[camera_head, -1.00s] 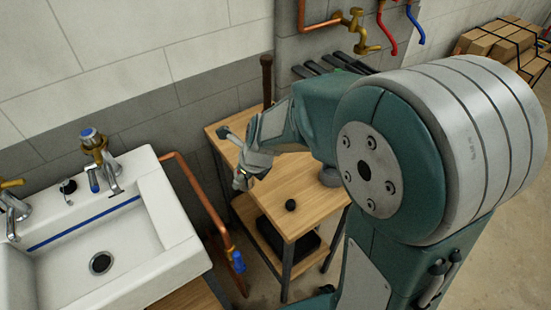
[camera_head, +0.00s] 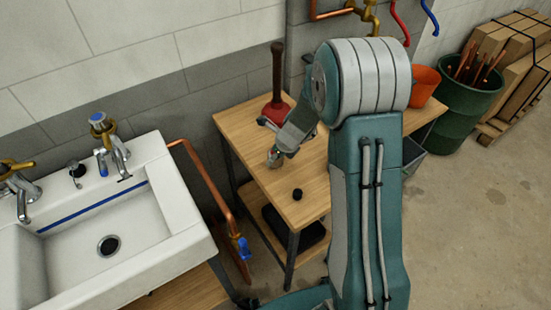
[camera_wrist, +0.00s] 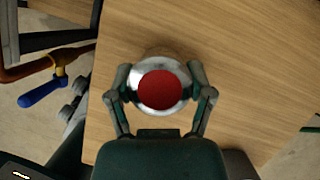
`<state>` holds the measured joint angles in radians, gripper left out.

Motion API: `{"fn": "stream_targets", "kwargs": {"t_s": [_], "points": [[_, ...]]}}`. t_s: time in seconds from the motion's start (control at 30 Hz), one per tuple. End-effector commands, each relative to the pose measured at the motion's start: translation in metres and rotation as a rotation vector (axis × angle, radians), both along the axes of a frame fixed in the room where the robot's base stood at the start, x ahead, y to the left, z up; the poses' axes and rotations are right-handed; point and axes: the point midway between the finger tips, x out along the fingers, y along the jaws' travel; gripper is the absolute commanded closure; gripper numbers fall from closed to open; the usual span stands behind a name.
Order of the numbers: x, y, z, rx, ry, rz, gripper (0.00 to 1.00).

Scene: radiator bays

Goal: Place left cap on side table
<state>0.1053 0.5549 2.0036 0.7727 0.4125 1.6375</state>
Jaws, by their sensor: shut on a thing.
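A round chrome cap with a red disc on its face (camera_wrist: 161,90) sits between the two fingers of my gripper (camera_wrist: 160,98) in the wrist view. The fingers are shut on its sides. In the head view my gripper (camera_head: 274,150) is over the left part of the wooden side table (camera_head: 315,192), with the silver cap (camera_head: 273,158) at its tip. The wrist view shows the wood tabletop (camera_wrist: 250,60) behind the cap. I cannot tell whether the cap touches the wood.
A small black knob (camera_head: 297,194) lies near the table's front. A red plunger (camera_head: 275,110) stands at the back. The white sink (camera_head: 185,220) with taps is at left, beside a copper pipe (camera_head: 205,185). An orange bucket (camera_head: 424,84) and green bin (camera_head: 461,105) are at right.

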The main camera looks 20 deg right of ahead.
Motion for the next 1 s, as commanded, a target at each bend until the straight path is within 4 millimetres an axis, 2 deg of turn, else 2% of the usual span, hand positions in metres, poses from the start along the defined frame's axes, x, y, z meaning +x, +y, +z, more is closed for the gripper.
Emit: {"fn": "stream_targets", "kwargs": {"t_s": [0.1,0.43,0.47,0.5,0.53,1.0], "points": [[-0.0002,-0.0001,-0.0122,-0.001,0.000,0.000,0.82],[-0.0002,0.0001,-0.0149,-0.001,-0.001,-0.001,0.82],[-0.0001,0.0000,-0.0149,-0.001,-0.001,-0.001,0.23],[-0.0001,0.0000,-0.0147,-0.001,-0.001,-0.001,0.05],[-0.0001,0.0000,-0.0147,-0.001,-0.001,-0.001,0.00],[-0.0001,-0.0003,-0.0116,-0.003,-0.002,0.001,0.00]]}}
